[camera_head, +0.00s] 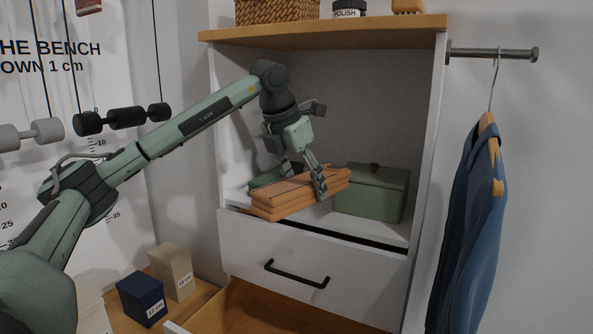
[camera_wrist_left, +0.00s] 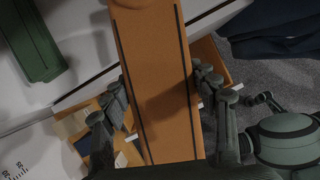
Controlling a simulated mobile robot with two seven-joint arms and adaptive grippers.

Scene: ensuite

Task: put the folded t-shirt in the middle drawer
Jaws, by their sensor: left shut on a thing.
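The folded t-shirt (camera_head: 290,197) is orange with dark stripes, a flat layered bundle. My left gripper (camera_head: 303,182) is shut on it, holding it at the front of the open shelf, above the upper drawer front. In the left wrist view the t-shirt (camera_wrist_left: 158,85) lies between my left fingers (camera_wrist_left: 160,97). The upper drawer (camera_head: 310,262) has a black bar handle and a dark gap along its top edge. Below it a wooden drawer (camera_head: 245,299) stands open; its lower part is cut off by the picture edge. My right gripper is not in view.
A green lidded box (camera_head: 372,190) stands on the shelf right of the t-shirt. A dark green item (camera_head: 262,179) lies behind it, partly hidden. Blue clothing (camera_head: 469,220) hangs at the right. Blue (camera_head: 141,299) and beige (camera_head: 171,271) blocks stand at lower left.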

